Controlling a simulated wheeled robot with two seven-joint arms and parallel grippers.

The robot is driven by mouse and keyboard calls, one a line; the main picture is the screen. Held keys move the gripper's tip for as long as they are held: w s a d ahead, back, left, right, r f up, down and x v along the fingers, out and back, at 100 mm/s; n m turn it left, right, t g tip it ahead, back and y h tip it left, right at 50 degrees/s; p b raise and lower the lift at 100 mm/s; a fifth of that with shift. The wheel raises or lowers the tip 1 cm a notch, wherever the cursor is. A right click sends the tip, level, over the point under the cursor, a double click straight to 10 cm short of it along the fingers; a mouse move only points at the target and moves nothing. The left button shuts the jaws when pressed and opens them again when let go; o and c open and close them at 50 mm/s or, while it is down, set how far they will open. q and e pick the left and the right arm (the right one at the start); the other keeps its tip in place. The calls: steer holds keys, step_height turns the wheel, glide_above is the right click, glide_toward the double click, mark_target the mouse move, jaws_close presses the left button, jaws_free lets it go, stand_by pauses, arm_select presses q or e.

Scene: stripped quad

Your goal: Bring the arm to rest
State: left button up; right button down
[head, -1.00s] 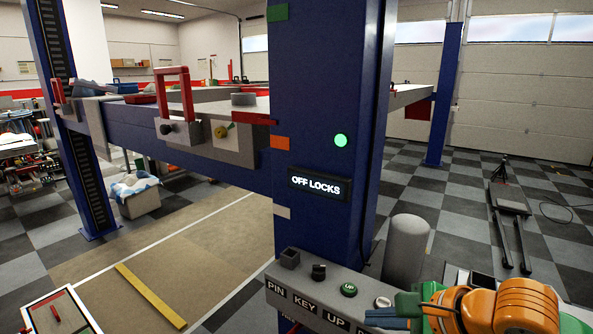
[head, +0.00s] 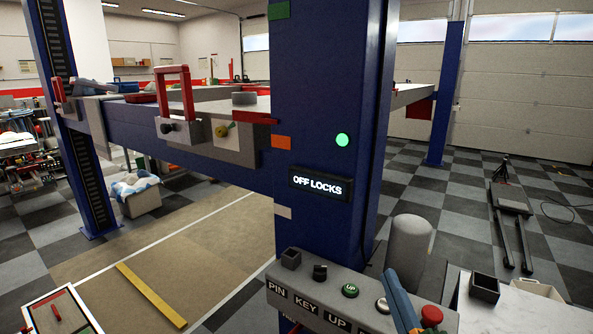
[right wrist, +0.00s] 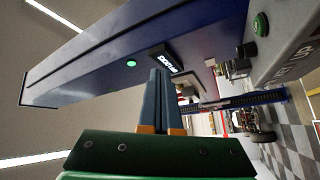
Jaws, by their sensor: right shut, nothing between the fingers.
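My right gripper (head: 390,276) shows at the bottom of the head view as blue fingers pointing up, in front of the control panel's right part. Its fingers are shut together and empty, and they also show in the right wrist view (right wrist: 160,74). The body of that arm is out of the head view. The fingers hide part of the panel, between a pale button and a red button (head: 432,315); I cannot tell whether they touch it. My left gripper is not in view.
The grey control panel (head: 330,311) has a key switch (head: 320,272) and a green UP button (head: 350,290). Behind it stands a blue lift post (head: 322,110) with an OFF LOCKS display (head: 320,185) and a lit green lamp (head: 342,139). A pale worktop (head: 515,310) lies at right.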

steer(key=s+d+f+m+g+h, duration=0.2)
steer(key=s+f+m+g, duration=0.25)
steer(key=f, duration=0.55)
steer(key=s+d+f+m+g+h, duration=0.1)
steer(key=s+d+f+m+g, duration=0.2)
steer(key=f+g, duration=0.5)
steer(key=s+a+f+m+g+y, duration=0.1)
steer(key=s+a+f+m+g, duration=0.15)
steer(key=s+f, duration=0.4)
steer(key=s+a+f+m+g, duration=0.1)
steer(key=s+f+g, duration=0.2)
steer(key=s+f, duration=0.35)
step_height(320, 180, down, 14)
steer(key=s, duration=0.2)
steer(key=s+d+f+g, duration=0.1)
steer(key=s+d+f, duration=0.1)
steer(key=s+f, duration=0.9)
steer(key=shift+s+f+g, duration=0.2)
steer(key=shift+s+g, duration=0.2)
steer(key=shift+s, duration=0.55)
